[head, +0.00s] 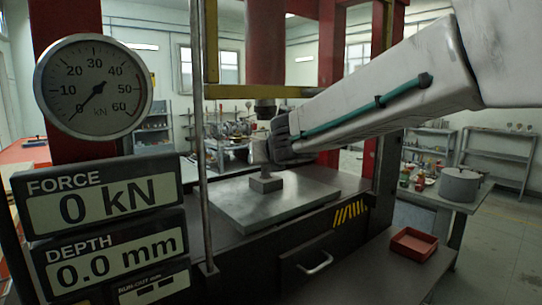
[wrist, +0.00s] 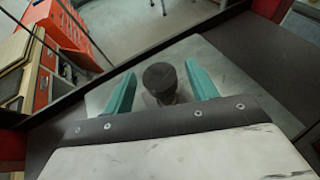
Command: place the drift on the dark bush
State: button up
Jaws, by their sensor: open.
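My gripper (wrist: 158,82) is open, with one teal finger on each side of a dark round-topped piece (wrist: 160,79), which looks like the drift. In the wrist view, gaps show between this piece and both fingers. In the head view my gripper (head: 262,150) is under the press ram, just above a grey block (head: 266,184) on the steel plate (head: 240,215). A short narrow post shows between the block and the gripper. I cannot make out the dark bush, or tell whether the drift rests on it; my gripper hides the join.
The dark ram end (head: 265,109) is close above my gripper. A vertical rod (head: 201,130) stands left of the plate. The gauge (head: 93,85) and force display (head: 100,200) read zero. A red tray (head: 413,244) and a pot (head: 460,185) are at the right.

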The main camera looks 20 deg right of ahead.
jog(key=v, duration=0.6)
jog(key=shift+s, duration=0.35)
jog(key=shift+r, duration=0.1)
dwell(2.0)
